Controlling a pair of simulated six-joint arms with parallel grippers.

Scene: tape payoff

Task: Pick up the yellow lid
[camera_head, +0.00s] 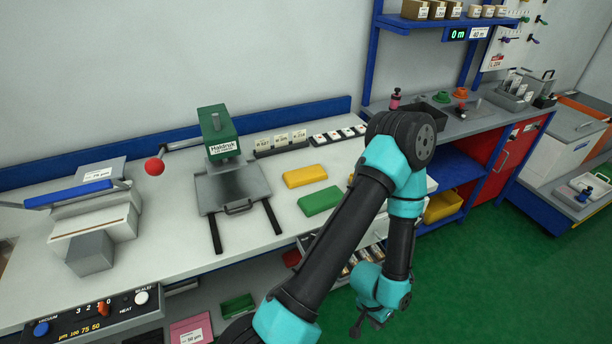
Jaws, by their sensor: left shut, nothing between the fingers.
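A flat yellow piece (305,176), which looks like the yellow lid, lies on the white workbench right of the press. A similar green piece (319,201) lies just in front of it. A sliver of another yellow thing (350,180) shows behind my left arm, mostly hidden. My left gripper (356,328) hangs low at the bottom middle, below and right of the yellow piece and well apart from it. It points down, shut and empty, in front of the bench's lower drawer. My right gripper is not in view.
The green-topped press (220,135) with its red-knobbed lever (155,166) stands left of the yellow piece. Racks of small labelled boxes (281,142) stand behind it. A sealer (95,215) is at the far left. A yellow bin (443,207) sits under the right counter.

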